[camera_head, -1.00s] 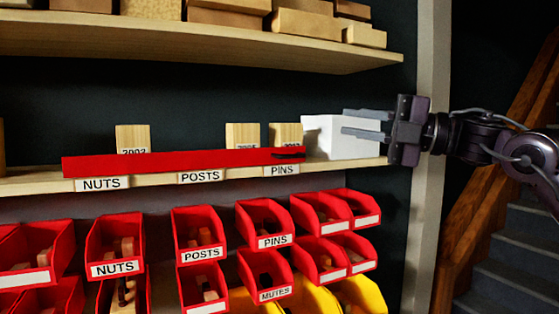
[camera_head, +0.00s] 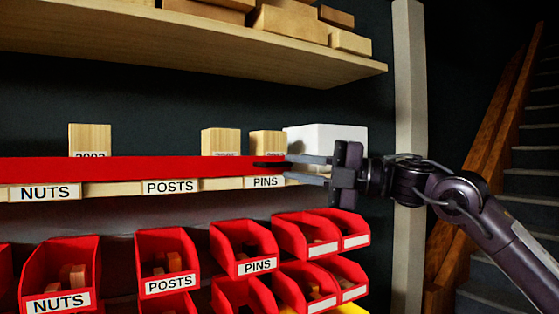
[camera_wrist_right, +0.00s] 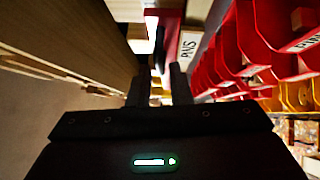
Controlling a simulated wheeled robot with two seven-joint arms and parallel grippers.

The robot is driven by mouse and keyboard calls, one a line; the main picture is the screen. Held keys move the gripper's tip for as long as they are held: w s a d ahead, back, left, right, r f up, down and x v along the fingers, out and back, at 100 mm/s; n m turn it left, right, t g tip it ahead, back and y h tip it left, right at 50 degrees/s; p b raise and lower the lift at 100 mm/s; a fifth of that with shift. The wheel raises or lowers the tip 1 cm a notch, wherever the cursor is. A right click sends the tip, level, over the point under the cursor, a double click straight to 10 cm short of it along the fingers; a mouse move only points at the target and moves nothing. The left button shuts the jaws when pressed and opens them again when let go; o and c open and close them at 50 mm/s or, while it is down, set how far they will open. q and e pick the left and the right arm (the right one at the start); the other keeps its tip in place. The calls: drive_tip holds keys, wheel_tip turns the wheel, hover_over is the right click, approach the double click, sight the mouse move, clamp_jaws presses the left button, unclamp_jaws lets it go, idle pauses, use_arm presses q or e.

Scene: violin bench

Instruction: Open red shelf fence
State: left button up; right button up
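The red shelf fence (camera_head: 130,169) is a long red bar along the front of the middle shelf, in front of several wooden blocks. A dark handle (camera_head: 271,164) sits near its right end. My right gripper (camera_head: 288,169) is open at that right end, its two fingers pointing left, one above the other, close to the handle. I cannot tell whether they touch it. In the right wrist view the fingers (camera_wrist_right: 160,88) are apart, with the red fence (camera_wrist_right: 170,35) beyond them. My left gripper is not in view.
A white box (camera_head: 325,136) stands on the shelf behind my right gripper. Red bins (camera_head: 165,262) with small parts hang below the shelf. An upper shelf (camera_head: 180,40) carries wooden blocks. A pale post (camera_head: 410,90) and a staircase (camera_head: 535,150) are at the right.

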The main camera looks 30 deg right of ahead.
sight(283, 165)
drive_tip(key=p+x, duration=0.1)
drive_tip(key=x, duration=0.2)
drive_tip(key=shift+a+r, duration=0.1)
drive_tip(key=shift+a, duration=0.1)
drive_tip(key=shift+w+a, duration=0.1)
drive_tip(key=shift+w, duration=0.2)
drive_tip(key=shift+s, duration=0.1)
clamp_jaws()
